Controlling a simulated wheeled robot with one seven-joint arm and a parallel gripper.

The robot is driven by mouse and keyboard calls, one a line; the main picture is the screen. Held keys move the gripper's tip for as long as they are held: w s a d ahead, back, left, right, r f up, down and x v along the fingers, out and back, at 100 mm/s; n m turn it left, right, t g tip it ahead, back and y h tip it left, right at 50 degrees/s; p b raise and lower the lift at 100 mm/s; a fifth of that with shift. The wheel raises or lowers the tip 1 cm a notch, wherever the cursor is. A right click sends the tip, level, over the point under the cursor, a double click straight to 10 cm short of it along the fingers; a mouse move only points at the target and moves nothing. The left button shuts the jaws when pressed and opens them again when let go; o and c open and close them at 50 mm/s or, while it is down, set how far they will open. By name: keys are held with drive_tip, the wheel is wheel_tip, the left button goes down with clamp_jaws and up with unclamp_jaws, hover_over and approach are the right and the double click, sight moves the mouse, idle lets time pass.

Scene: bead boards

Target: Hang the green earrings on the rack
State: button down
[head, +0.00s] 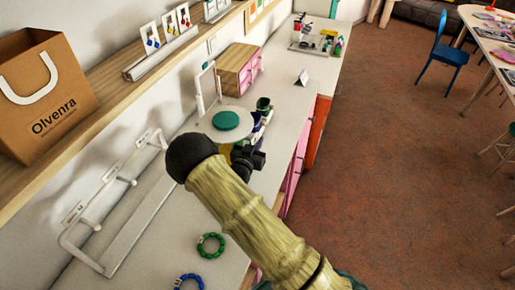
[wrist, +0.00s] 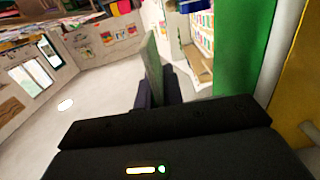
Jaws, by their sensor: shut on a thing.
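My gripper (head: 248,160) is over the counter in the head view, partly behind my arm. In the wrist view my gripper (wrist: 158,88) is shut on a thin, pale green upright piece (wrist: 153,60), seen almost edge-on. I cannot make out earrings on it, and the head view does not show it clearly. A long white rack with arms and small labels (head: 85,257) stands along the wall at left. A small white upright frame (head: 199,98) stands behind the gripper. I cannot tell which is the earring rack.
A green bracelet (head: 211,236) and a blue bracelet (head: 188,277) lie on the near counter. The wall shelf holds a paper bag (head: 45,95) and white card holders (head: 160,52).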

drive_tip(key=shift+a+b, duration=0.1)
drive_tip(key=shift+b, duration=0.2)
drive_tip(key=shift+w+a, duration=0.15)
drive_tip(key=shift+a, duration=0.15)
idle(0.4)
